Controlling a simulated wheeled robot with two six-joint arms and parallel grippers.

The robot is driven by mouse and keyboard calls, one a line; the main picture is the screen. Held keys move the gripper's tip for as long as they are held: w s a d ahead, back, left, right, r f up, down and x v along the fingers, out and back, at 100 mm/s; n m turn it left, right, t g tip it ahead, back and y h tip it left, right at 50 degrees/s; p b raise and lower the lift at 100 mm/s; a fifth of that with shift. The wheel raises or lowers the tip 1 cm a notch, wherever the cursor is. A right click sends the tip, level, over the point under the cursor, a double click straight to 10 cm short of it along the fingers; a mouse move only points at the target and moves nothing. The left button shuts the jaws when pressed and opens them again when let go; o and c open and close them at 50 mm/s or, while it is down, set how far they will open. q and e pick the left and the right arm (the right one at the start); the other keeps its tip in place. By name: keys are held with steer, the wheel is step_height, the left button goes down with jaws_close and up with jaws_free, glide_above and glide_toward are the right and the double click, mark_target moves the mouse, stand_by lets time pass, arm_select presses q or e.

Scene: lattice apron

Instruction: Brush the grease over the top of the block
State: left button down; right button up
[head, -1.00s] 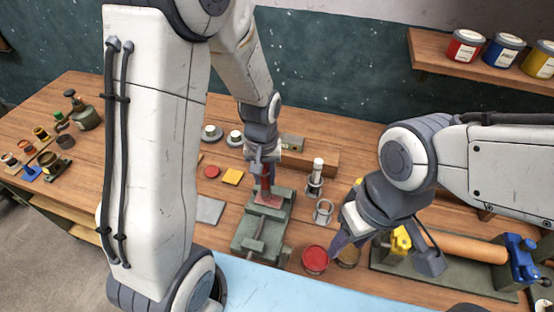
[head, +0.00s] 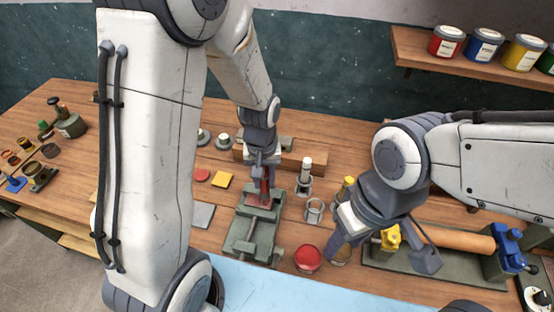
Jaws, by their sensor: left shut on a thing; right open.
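A green vise (head: 245,243) stands on the bench, with a reddish block (head: 256,205) in it. My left gripper (head: 264,182) is directly above the vise, pointing down, shut on a slim dark-red thing at the block; its kind and whether it touches the block's top are unclear at this size. My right gripper (head: 338,242) is open at the bench front, over a brownish pot (head: 341,257) it partly hides. A yellow-topped upright thing (head: 348,185) shows just behind it. A red tin (head: 308,259) stands to its left. I cannot tell which container holds grease.
A wooden roller (head: 458,241) in a stand with yellow and blue ends lies right of my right gripper. A metal ring holder (head: 314,211) and a white-topped cylinder (head: 306,170) stand between the grippers. A grey plate (head: 203,214) lies left of the vise.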

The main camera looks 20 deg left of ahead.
arm_select(q)
step_height(320, 180, up, 8)
steer(key=d+p, duration=0.2)
steer(key=p, duration=0.5)
arm_select(e)
step_height(320, 180, up, 7)
steer(key=shift+d, duration=0.35)
steer(key=shift+f, duration=0.1)
